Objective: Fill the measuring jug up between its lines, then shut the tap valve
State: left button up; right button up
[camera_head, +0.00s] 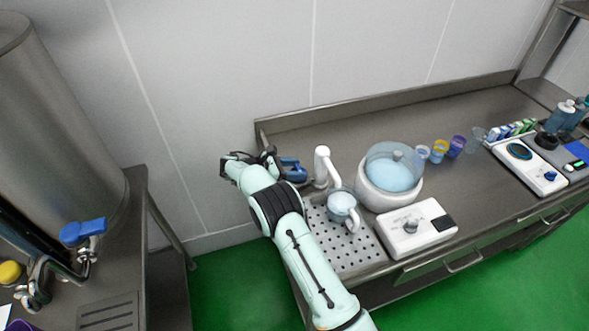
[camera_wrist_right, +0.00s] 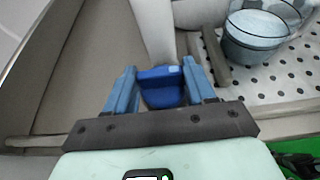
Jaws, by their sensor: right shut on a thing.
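The measuring jug (camera_head: 342,203) is clear with a white handle and stands upright on the perforated drip tray (camera_head: 345,249), under the white tap (camera_head: 323,164). It looks pale bluish inside; its lines and liquid level are too small to read. In the right wrist view the jug (camera_wrist_right: 255,38) is at the upper right. My right gripper (camera_head: 288,168) is at the tap's left side, shut on the blue valve handle (camera_wrist_right: 161,86), which sits between its two blue fingers. The handle is mostly hidden by the gripper in the head view. My left gripper is not in view.
A round clear-lidded vessel (camera_head: 391,181) and a white box with a knob (camera_head: 416,230) stand right of the jug. Several small cups (camera_head: 438,151) and another white device (camera_head: 529,166) are farther right. A separate bench with a blue-handled tap (camera_head: 83,231) is at left.

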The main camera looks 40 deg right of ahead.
jog(key=shift+f, duration=0.1)
dwell(0.4)
jog(key=o, duration=1)
jog(key=shift+o, duration=0.2)
jog(key=shift+a, duration=0.1)
jog(key=v, duration=1.3)
jog(key=shift+w, duration=0.25)
